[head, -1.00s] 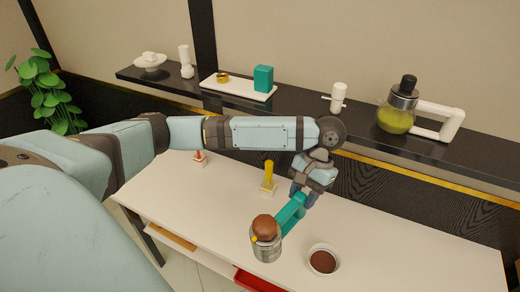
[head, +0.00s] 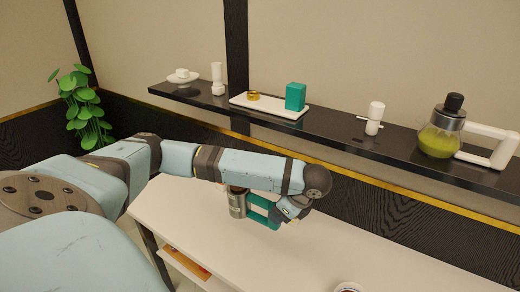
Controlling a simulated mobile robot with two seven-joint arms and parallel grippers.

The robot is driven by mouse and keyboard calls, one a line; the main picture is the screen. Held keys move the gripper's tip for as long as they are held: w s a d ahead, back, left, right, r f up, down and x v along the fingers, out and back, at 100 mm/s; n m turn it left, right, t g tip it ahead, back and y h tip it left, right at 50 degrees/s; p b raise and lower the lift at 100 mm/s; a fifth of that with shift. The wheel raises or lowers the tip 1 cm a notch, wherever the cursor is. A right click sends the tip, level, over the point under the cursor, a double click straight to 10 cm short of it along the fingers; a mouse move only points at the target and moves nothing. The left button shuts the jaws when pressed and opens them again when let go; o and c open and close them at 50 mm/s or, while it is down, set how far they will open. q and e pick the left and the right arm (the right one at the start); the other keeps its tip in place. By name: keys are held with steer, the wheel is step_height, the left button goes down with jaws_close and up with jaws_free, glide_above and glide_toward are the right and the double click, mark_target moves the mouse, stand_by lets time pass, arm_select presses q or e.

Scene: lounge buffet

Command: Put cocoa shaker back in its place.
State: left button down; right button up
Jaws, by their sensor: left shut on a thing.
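The cocoa shaker (head: 237,204) is a grey metal cylinder, seen over the white table (head: 300,253). My left gripper (head: 254,209), with teal fingers, is shut on it from the right side. My own forearm hides the shaker's top. The shaker looks about upright; I cannot tell whether its base touches the table. My right gripper is out of view.
A white bowl (head: 348,288) is cut off at the bottom edge. The dark wall shelf (head: 335,133) holds a white tray (head: 240,101) with a teal box (head: 295,97), a white grinder-like item (head: 375,118) and a glass jug (head: 440,140). The table's front right is clear.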

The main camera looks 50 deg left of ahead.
arm_select(q)
step_height(320, 180, down, 19)
steer(key=shift+f+p, duration=0.1)
steer(key=shift+p, duration=0.2)
steer(key=shift+f, duration=0.15)
steer(key=c, duration=0.7)
jaws_free()
steer(key=shift+f, duration=0.1)
steer(key=shift+c, duration=0.2)
